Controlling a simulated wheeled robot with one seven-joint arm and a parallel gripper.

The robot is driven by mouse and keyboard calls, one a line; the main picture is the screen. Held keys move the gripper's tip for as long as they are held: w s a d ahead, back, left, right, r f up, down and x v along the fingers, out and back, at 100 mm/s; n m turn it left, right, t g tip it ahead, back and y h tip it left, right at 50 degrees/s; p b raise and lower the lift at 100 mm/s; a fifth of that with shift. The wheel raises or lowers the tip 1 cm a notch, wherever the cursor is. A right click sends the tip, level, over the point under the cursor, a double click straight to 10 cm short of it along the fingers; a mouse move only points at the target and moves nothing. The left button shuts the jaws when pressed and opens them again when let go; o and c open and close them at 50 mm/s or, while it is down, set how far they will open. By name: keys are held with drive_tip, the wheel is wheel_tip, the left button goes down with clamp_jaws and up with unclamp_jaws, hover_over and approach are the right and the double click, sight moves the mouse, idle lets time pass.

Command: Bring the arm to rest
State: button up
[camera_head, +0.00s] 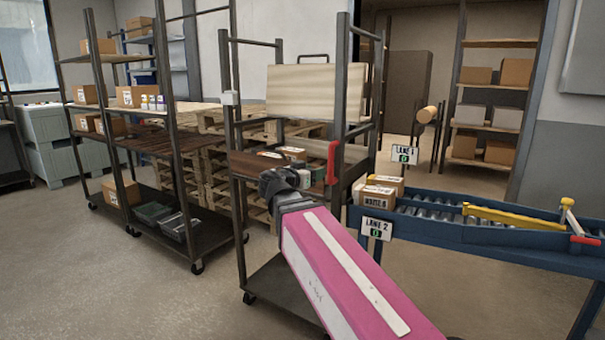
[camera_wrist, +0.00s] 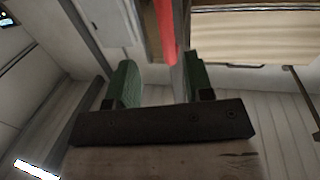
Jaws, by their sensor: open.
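My arm (camera_head: 345,275), a pink link with a white stripe, reaches up from the bottom of the head view. Its dark wrist end (camera_head: 285,190) is in front of the shelf cart near the middle. In the wrist view my gripper (camera_wrist: 160,87) has its two green-padded fingers spread apart. Nothing is held between them. A red upright part (camera_wrist: 164,25) shows beyond the fingers, above the gap. The fingertips are hard to make out in the head view.
A cart (camera_head: 241,165) with dark posts and a red handle (camera_head: 333,162) stands close to my wrist. A blue roller conveyor (camera_head: 480,238) with cartons (camera_head: 378,192) is at right. Another rack (camera_head: 150,145) and pallets (camera_head: 205,165) stand left. Open floor (camera_head: 110,270) lies front left.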

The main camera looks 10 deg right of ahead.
drive_tip(key=s+d+f+n+g+y, duration=0.2)
drive_tip(key=d+f+n+g+y, duration=0.1)
drive_tip(key=f, duration=0.9)
drive_tip(key=s+d+f+n+g+y, duration=0.1)
drive_tip(key=d+f+n+g+y, duration=0.2)
drive_tip(key=f, duration=1)
drive_tip(key=s+f+n+g+y, duration=0.1)
drive_tip(key=s+f+g+y, duration=0.1)
drive_tip(key=f, duration=0.7)
drive_tip(key=s+f+n+g+y, duration=0.2)
drive_tip(key=s+f+g+y, duration=0.1)
drive_tip(key=s+f+y, duration=0.2)
wheel_tip(320, 180, down, 4)
drive_tip(key=s, duration=0.2)
drive_tip(key=shift+s+d+n+y, duration=0.2)
drive_tip(key=shift+s+n+y, duration=0.1)
drive_tip(key=shift+r, duration=0.1)
